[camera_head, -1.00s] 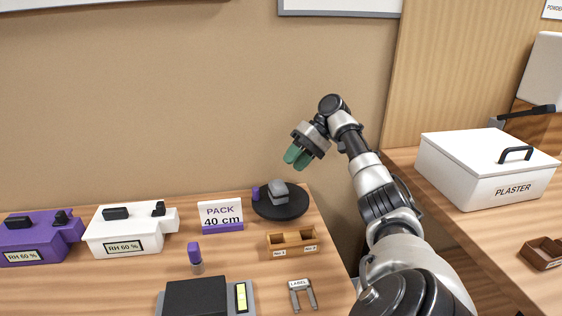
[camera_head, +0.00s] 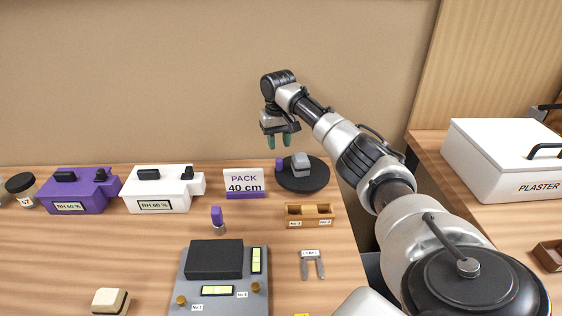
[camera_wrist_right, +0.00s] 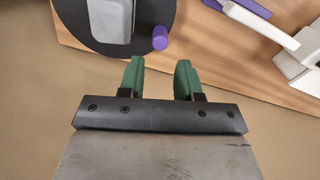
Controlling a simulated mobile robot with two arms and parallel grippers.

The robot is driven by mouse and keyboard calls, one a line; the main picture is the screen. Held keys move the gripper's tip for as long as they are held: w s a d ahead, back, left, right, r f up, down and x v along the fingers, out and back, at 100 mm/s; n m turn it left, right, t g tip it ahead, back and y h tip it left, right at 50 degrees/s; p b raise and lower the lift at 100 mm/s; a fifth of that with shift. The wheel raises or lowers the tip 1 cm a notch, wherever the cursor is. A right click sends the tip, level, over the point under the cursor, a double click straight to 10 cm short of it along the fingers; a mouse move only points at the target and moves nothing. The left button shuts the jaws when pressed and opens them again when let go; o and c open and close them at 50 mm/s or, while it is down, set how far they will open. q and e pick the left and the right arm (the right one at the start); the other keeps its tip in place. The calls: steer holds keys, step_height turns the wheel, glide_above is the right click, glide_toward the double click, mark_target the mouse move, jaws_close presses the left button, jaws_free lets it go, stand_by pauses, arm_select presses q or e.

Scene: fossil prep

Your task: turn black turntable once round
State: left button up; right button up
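The black turntable (camera_head: 316,178) lies at the back right of the wooden table. A grey block (camera_head: 300,164) sits on it, and a purple peg (camera_head: 279,165) stands at its left edge. My right gripper (camera_head: 279,141) is above and behind the peg, fingers pointing down, open and empty. In the right wrist view the two green fingertips (camera_wrist_right: 161,68) are apart, with the purple peg (camera_wrist_right: 160,38) just beyond them, not touching. The turntable (camera_wrist_right: 80,38) and grey block (camera_wrist_right: 112,18) show there too. My left gripper is not in view.
A PACK 40 cm sign (camera_head: 243,182) stands close left of the turntable. A small wooden tray (camera_head: 293,222) is in front of it. White (camera_head: 158,190) and purple (camera_head: 78,192) RH boxes stand further left. A gap separates the table from the counter with the PLASTER box (camera_head: 500,160).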

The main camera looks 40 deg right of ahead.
mark_target(279, 159)
step_height(279, 159, down, 8)
steer(key=shift+r, duration=0.1)
steer(key=shift+c, duration=0.3)
jaws_close()
